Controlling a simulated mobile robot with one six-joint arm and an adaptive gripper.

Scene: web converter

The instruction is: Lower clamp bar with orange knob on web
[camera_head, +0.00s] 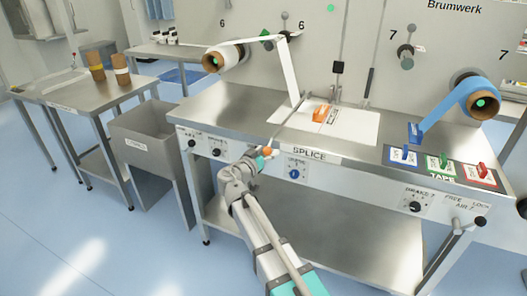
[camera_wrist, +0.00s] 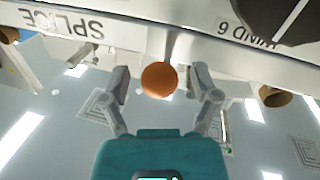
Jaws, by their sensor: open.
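The clamp bar (camera_head: 284,122) is a thin grey bar at the front left of the white splice plate (camera_head: 355,124). It slants up and back from its orange knob (camera_head: 267,151) at the table's front edge. The white web (camera_head: 290,75) runs from the upper left roll down to the splice area. My gripper (camera_head: 262,158) is at the knob. In the wrist view my open gripper (camera_wrist: 161,88) has one finger on each side of the orange knob (camera_wrist: 159,79), with visible gaps. Part of the bar (camera_wrist: 172,45) shows behind the knob.
An orange-topped tool (camera_head: 321,113) lies on the splice plate. The front panel (camera_head: 293,170) with knobs is close beside my gripper. A grey bin (camera_head: 150,138) stands left.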

